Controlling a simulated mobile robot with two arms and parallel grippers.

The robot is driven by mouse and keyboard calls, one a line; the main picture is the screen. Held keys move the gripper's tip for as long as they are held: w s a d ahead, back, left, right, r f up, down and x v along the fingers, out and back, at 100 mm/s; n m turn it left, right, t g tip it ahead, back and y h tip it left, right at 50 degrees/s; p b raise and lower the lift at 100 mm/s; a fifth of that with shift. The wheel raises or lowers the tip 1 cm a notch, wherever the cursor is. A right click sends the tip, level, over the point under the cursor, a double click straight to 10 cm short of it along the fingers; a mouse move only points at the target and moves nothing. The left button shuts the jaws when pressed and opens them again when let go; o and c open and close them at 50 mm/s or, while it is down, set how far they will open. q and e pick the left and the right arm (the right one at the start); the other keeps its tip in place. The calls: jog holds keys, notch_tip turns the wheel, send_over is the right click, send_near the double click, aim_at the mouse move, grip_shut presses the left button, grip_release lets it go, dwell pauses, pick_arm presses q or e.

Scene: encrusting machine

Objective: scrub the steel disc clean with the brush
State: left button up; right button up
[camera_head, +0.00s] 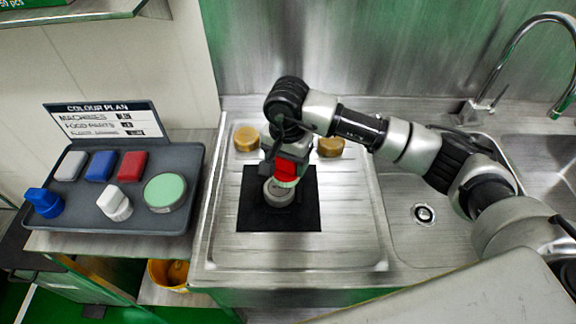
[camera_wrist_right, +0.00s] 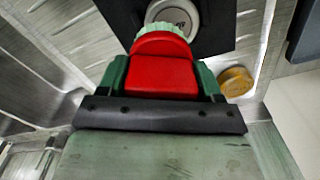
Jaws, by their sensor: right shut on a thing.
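A red brush (camera_head: 287,171) with pale bristles is in my right gripper (camera_head: 289,157), which is shut on its red block. In the right wrist view the red brush (camera_wrist_right: 163,75) sits between the dark green fingers. The small round steel disc (camera_head: 278,192) lies on a black mat (camera_head: 306,212) on the steel drainboard. In the wrist view the bristles overlap the near edge of the disc (camera_wrist_right: 172,14). I cannot tell whether they touch it. The disc's face is partly hidden by the brush. My left gripper is not in view.
A grey tray (camera_head: 88,221) at left holds a blue brush (camera_head: 43,202), a white brush (camera_head: 115,203), coloured pads and a green round pad (camera_head: 165,192). Two tan round pieces (camera_head: 246,138) (camera_head: 330,147) stand behind the mat. A sink and tap (camera_head: 484,108) are at right.

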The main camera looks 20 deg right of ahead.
jog(key=shift+d+r+p, duration=0.2)
jog(key=shift+r+p, duration=0.4)
jog(key=shift+r, duration=1.35)
jog(key=shift+a, duration=0.1)
